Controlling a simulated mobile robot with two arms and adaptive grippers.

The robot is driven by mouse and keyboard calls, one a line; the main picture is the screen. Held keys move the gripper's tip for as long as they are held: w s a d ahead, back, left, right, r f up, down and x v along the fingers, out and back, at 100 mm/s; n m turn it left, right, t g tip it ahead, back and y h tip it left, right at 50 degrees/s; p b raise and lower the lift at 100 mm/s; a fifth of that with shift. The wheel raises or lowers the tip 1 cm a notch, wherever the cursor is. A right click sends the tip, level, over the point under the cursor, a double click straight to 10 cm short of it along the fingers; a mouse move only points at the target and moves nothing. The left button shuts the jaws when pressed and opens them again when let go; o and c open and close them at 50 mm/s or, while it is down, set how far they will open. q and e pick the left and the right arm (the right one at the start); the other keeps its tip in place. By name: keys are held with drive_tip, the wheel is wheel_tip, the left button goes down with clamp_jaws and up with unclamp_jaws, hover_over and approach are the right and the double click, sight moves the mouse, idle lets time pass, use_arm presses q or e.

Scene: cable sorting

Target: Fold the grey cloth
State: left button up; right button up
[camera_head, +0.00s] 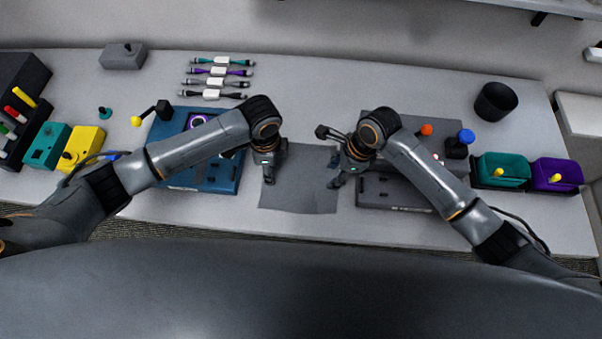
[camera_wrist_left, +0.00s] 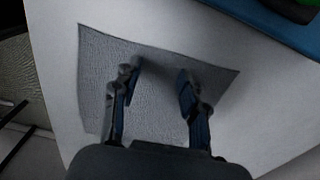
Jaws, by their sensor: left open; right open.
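The grey cloth (camera_head: 305,190) lies flat and spread out on the white table, between a blue board and a dark grey board. It also shows in the left wrist view (camera_wrist_left: 155,82), with its edges on bare table. My left gripper (camera_head: 268,180) is over the cloth's left side; in the left wrist view its two fingers (camera_wrist_left: 158,85) are apart with only cloth between or below them. My right gripper (camera_head: 335,180) is at the cloth's right side, open and empty. Whether either gripper touches the cloth I cannot tell. The arms hide part of the cloth's far corners.
The blue board (camera_head: 205,178) stands left of the cloth, the dark grey board (camera_head: 400,200) right of it. Several cables (camera_head: 218,72) lie at the back. Teal (camera_head: 503,167) and purple (camera_head: 556,174) bins and a black cup (camera_head: 495,102) are at right. Bare table lies behind the cloth.

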use_arm(q)
drive_tip(key=shift+f, duration=0.1)
use_arm(e)
drive_tip(key=shift+f, duration=0.1)
use_arm(q)
drive_tip(key=shift+w+f, duration=0.1)
drive_tip(key=shift+f, duration=0.1)
use_arm(e)
drive_tip(key=shift+w+f, duration=0.1)
drive_tip(key=shift+f, duration=0.1)
use_arm(q)
drive_tip(key=shift+r, duration=0.1)
drive_tip(key=shift+c, duration=0.7)
use_arm(e)
drive_tip(key=shift+r, duration=0.1)
drive_tip(key=shift+c, duration=0.7)
use_arm(q)
drive_tip(key=c, duration=0.5)
use_arm(e)
drive_tip(key=c, duration=0.5)
use_arm(q)
clamp_jaws()
use_arm(e)
clamp_jaws()
use_arm(q)
drive_tip(key=shift+s, duration=0.2)
